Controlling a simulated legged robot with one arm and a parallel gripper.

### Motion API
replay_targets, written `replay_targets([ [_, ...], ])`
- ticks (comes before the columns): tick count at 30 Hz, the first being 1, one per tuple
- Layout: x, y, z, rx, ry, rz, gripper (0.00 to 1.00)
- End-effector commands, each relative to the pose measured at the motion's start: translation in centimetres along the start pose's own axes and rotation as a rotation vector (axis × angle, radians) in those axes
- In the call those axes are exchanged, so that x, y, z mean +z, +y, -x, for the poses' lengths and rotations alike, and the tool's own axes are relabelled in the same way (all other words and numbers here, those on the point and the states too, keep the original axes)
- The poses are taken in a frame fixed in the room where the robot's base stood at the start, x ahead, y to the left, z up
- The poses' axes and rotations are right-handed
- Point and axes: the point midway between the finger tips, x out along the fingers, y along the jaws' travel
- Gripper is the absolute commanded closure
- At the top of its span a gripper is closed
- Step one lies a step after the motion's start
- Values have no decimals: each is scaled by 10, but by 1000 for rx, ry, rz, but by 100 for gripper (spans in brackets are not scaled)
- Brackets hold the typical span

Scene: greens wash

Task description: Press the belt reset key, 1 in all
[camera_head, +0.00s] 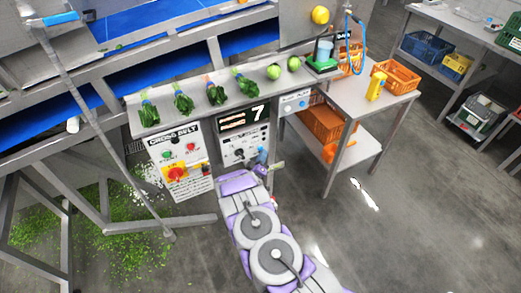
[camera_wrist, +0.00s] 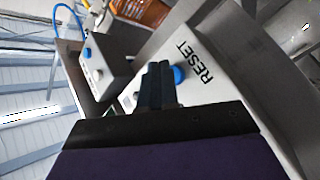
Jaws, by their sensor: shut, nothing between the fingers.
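The belt reset key is a round blue button (camera_wrist: 179,75) beside the black word RESET on a pale panel (camera_wrist: 205,90) in the wrist view. My gripper (camera_wrist: 158,68) is shut and empty. Its dark fingertips appear just left of the blue key in that view, very close to it and overlapping its edge. I cannot tell whether they touch it. In the head view my gripper (camera_head: 262,162) is at the lower right of the control panel (camera_head: 238,148), below the display reading 7 (camera_head: 257,113). The arm's end hides part of that area.
The cross belt panel (camera_head: 178,160) with a red knob stands to the left. A shelf (camera_head: 205,108) above holds several leafy bunches and two round green heads. A side table (camera_head: 350,98) with a scale, orange crate and yellow item stands right.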

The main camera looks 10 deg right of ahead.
Motion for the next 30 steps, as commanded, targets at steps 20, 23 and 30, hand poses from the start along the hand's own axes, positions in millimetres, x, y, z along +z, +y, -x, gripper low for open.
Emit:
replay_targets([
  [20, -2, -3, -4, 0, 0, -1, 100],
  [23, -3, -4, -5, 0, 0, -1, 100],
  [30, -5, -5, -7, 0, 0, -1, 100],
])
